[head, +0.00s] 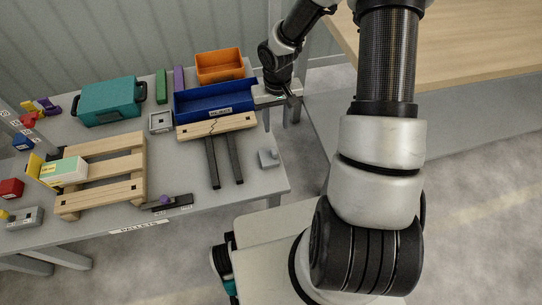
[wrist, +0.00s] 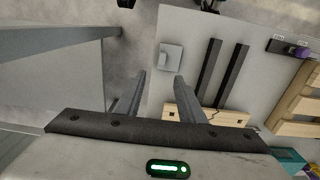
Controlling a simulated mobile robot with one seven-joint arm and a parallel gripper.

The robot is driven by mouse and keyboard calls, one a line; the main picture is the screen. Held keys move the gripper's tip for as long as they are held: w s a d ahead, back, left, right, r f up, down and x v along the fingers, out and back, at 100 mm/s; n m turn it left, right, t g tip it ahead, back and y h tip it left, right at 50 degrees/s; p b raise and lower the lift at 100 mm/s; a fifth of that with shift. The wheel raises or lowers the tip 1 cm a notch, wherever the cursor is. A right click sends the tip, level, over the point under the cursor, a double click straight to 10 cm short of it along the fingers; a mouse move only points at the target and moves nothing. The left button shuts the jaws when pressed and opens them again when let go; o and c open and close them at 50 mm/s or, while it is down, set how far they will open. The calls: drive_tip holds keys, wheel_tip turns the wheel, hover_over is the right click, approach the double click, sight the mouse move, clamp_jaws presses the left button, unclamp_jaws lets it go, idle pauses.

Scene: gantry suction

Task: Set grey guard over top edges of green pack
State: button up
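A pale green pack (head: 64,170) with a white face lies on the wooden pallet at the left in the head view. A small grey piece (head: 268,158), which looks like the guard, sits alone near the table's right edge. It also shows in the wrist view (wrist: 171,56), just beyond the fingertips and apart from them. My gripper (wrist: 159,76) is open and empty, its two fingers well apart. In the head view my gripper (head: 290,100) is by the right end of the blue bin, beyond the grey piece. The pack is not in the wrist view.
A wooden pallet (head: 130,163) fills the table's left middle. A blue bin (head: 215,101), an orange bin (head: 220,66) and a teal case (head: 109,101) stand at the back. Two dark forks (head: 213,162) lie left of the grey piece. A grey square tray (head: 160,122) is near the case.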

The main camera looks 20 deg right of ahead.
drive_tip(key=b, duration=0.2)
hover_over(274, 151)
drive_tip(key=f, duration=0.8)
drive_tip(key=shift+w+d+f, duration=0.15)
drive_tip(key=shift+d+f, duration=0.15)
drive_tip(key=shift+f, duration=0.1)
drive_tip(key=f, duration=0.1)
drive_tip(key=f+b, duration=0.2)
drive_tip(key=f, duration=0.1)
drive_tip(key=shift+a+f, duration=0.1)
drive_tip(key=shift+a, duration=0.2)
drive_tip(key=shift+f, duration=0.55)
clamp_jaws()
